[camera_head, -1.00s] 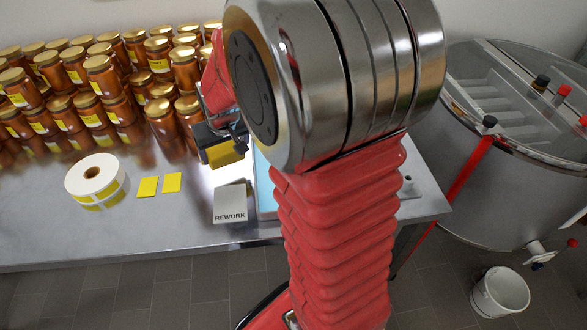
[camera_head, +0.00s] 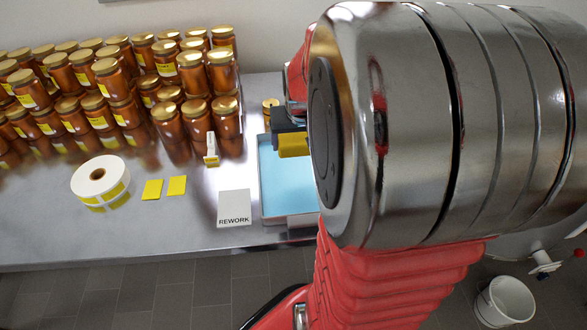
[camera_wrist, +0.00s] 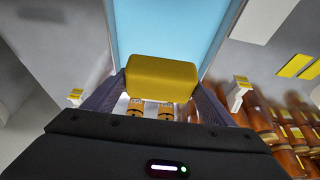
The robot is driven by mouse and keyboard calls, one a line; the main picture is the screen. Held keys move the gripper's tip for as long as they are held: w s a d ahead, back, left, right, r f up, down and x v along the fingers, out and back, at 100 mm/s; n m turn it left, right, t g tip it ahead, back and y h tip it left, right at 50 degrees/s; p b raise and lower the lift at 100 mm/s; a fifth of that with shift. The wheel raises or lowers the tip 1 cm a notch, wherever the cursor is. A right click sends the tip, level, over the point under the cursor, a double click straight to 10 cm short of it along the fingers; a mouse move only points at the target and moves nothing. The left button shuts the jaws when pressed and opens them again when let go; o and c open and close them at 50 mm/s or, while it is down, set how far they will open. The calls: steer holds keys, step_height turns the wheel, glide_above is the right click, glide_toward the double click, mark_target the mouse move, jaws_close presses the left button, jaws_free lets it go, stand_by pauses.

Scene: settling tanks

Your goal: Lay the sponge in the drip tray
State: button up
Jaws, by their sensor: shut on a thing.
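The sponge (camera_head: 294,145) is a yellow block held between the fingers of my gripper (camera_head: 287,132). It also shows in the wrist view (camera_wrist: 162,78), gripped crosswise between both fingers. The drip tray (camera_head: 268,220) is a shallow metal tray with a light blue bottom, on the steel table. In the head view my gripper and the sponge appear over the tray's upper part; the height above it is hard to tell. My arm hides the tray's right side. In the wrist view the tray's blue bottom (camera_wrist: 170,25) lies beyond the sponge.
Rows of stacked honey jars (camera_head: 110,85) stand at the back left. A label roll (camera_head: 100,180), two yellow labels (camera_head: 164,188) and a REWORK card (camera_head: 234,205) lie left of the tray. A white bucket (camera_head: 503,302) stands on the floor at right.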

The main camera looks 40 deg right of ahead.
steer(key=shift+f, duration=3.15)
steer(key=shift+f, duration=1.85)
steer(key=shift+f, duration=0.1)
steer(key=o, duration=0.9)
steer(key=shift+v, duration=6.15)
steer(key=shift+w+a, duration=0.1)
